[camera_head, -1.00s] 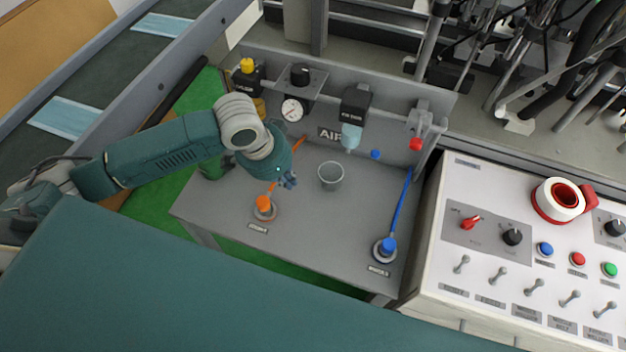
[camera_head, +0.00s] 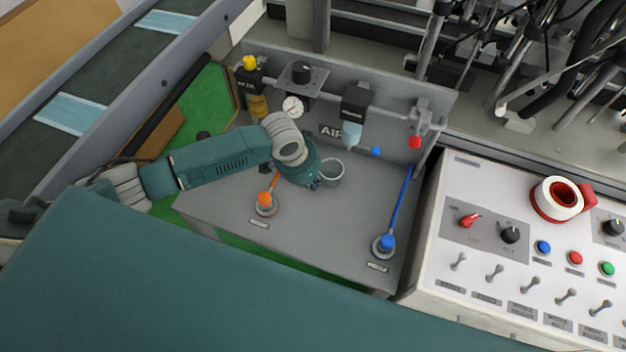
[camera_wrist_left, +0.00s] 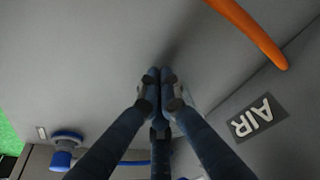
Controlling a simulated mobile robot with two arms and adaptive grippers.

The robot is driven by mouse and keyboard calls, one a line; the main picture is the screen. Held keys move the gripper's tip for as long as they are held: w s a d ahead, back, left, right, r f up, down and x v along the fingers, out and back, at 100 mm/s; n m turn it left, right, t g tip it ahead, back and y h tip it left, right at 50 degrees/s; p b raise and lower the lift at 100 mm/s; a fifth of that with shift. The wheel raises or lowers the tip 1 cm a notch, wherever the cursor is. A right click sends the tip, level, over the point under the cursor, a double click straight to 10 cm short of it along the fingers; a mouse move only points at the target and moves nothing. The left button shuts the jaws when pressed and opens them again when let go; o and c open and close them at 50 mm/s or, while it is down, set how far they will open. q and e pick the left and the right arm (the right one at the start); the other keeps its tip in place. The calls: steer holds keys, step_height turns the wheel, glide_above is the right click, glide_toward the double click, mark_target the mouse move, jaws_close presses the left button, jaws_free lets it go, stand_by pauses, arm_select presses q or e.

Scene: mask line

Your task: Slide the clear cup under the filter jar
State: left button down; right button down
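The clear cup (camera_head: 332,172) stands upright on the grey bench shelf, in front of the back panel. The filter jar (camera_head: 352,134), a pale blue bowl, hangs under a black filter unit on that panel, behind and slightly right of the cup. My left gripper (camera_head: 314,184) is low over the shelf at the cup's front left; I cannot tell whether it touches the cup. In the left wrist view its fingertips (camera_wrist_left: 160,76) are together with nothing visible between them. The cup is mostly hidden there behind the fingers. My right gripper is not in view.
An orange-capped fitting (camera_head: 265,200) with an orange hose stands left of the gripper. A blue fitting (camera_head: 386,244) with a blue hose stands front right. A gauge (camera_head: 293,107) is on the panel. The shelf between cup and blue hose is clear.

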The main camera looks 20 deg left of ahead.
mark_target(331, 176)
arm_select(q)
steer(key=shift+d, duration=0.1)
steer(key=w+d, duration=0.1)
steer(key=w, duration=0.1)
steer(key=w+d, duration=0.2)
steer(key=shift+w+d, duration=0.1)
steer(key=shift+w, duration=0.2)
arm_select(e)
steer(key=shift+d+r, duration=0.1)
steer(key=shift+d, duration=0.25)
arm_select(q)
steer(key=shift+s, duration=0.1)
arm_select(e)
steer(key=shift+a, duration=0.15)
